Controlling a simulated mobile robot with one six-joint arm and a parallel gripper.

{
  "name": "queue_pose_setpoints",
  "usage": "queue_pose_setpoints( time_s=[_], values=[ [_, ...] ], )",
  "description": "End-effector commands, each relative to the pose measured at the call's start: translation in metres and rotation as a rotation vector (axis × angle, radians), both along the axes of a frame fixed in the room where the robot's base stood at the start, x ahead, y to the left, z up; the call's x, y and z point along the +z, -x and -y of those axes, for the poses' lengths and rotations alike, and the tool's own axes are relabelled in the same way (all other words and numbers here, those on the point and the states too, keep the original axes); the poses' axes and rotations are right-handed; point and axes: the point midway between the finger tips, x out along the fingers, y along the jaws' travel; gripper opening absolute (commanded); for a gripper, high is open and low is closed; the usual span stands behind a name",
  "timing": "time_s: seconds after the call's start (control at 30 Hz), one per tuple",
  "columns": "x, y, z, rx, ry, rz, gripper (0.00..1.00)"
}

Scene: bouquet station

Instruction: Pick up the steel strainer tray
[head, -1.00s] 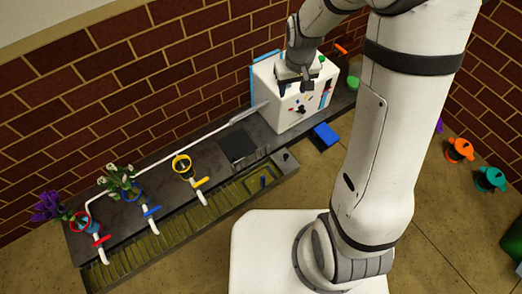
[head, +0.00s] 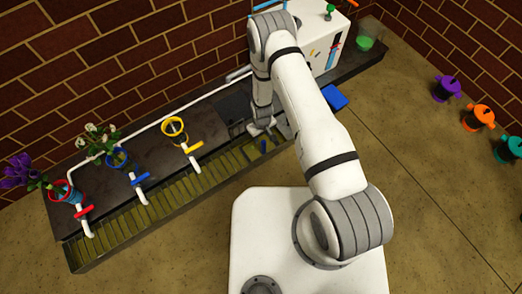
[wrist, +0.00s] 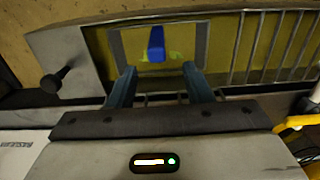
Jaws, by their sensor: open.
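The steel strainer tray (wrist: 203,42) shows in the wrist view as a grey rectangular frame with an upright blue handle (wrist: 156,44) in its middle. It sits in the trough, with a yellow-green surface showing inside the frame. In the head view, my arm partly covers the tray and the blue handle (head: 263,146) shows just beside my gripper (head: 262,130). In the wrist view my gripper (wrist: 159,70) is open and empty. Its two fingers point toward the tray, one on each side of the handle's line, with the handle beyond the tips.
A slatted trough (head: 165,195) runs along the counter's front. Red, blue and yellow taps (head: 187,147) overhang it, with flower pots behind. A white machine (head: 325,45) stands at the back right.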

Motion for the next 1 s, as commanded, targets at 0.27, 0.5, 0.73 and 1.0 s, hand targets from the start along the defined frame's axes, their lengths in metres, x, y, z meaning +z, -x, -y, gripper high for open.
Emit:
queue_pose_setpoints(
  time_s=[0.27, 0.5, 0.73, 1.0],
  values=[
    [-0.033, 0.002, 0.001, 0.002, 0.001, -0.001, 0.45],
    [-0.063, 0.003, 0.006, 0.000, 0.000, -0.002, 0.45],
    [-0.083, 0.003, 0.007, 0.000, 0.001, -0.001, 0.45],
    [-0.082, 0.003, 0.007, 0.000, 0.000, -0.001, 0.37]
  ],
)
